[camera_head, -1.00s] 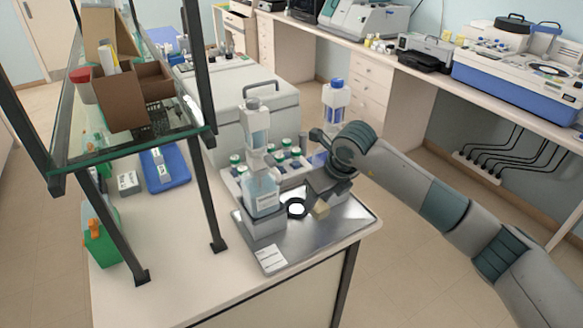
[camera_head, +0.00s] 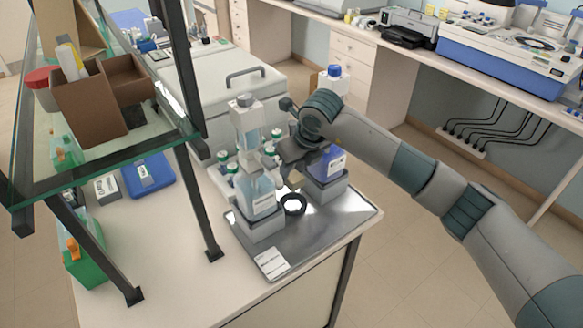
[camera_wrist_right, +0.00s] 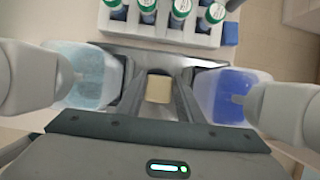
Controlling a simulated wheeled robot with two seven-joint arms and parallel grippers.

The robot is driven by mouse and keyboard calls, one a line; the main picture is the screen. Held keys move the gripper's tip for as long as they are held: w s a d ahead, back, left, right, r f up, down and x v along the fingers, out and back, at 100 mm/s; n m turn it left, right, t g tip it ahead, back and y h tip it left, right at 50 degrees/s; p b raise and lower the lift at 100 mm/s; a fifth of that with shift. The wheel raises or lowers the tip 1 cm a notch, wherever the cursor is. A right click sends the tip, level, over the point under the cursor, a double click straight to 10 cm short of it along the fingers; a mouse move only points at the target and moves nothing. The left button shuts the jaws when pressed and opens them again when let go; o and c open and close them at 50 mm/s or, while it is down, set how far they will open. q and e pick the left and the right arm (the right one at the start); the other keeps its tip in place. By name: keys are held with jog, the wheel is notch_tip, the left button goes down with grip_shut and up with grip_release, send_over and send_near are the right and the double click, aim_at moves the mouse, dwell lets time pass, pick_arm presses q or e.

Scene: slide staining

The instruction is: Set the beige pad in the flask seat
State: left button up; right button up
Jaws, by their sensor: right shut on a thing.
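My right gripper (camera_head: 287,172) is shut on the beige pad (camera_wrist_right: 158,90), which shows between its fingers in the right wrist view. In the head view the gripper is above the back of the metal tray (camera_head: 338,222), between two bottles on grey stands, and the pad is too small to make out clearly. A black ring (camera_head: 304,203) with a pale centre lies on the tray in front of and below the gripper; I cannot tell for sure whether it is the flask seat. My left gripper is not in view.
A light-blue bottle (camera_head: 262,193) stands left of the gripper and a dark-blue one (camera_head: 332,160) right, both close. Green-capped vials in a rack (camera_wrist_right: 166,29) stand behind. A glass shelf (camera_head: 100,175) overhangs the left. The tray's front right is clear.

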jog(key=shift+w+a+f, duration=0.1)
jog(key=shift+f, duration=0.45)
jog(key=shift+f+b, duration=0.3)
jog(key=shift+f, duration=0.35)
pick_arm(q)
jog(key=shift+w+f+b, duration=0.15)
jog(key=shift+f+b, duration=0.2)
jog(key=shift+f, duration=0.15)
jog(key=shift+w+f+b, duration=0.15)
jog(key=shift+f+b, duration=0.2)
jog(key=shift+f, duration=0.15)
pick_arm(e)
jog(key=shift+f, duration=2.3)
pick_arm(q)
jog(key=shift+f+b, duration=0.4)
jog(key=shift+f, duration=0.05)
pick_arm(e)
jog(key=shift+f, duration=0.45)
jog(key=o, duration=1.2)
jog(key=shift+c, duration=0.2)
jog(key=shift+r, duration=0.15)
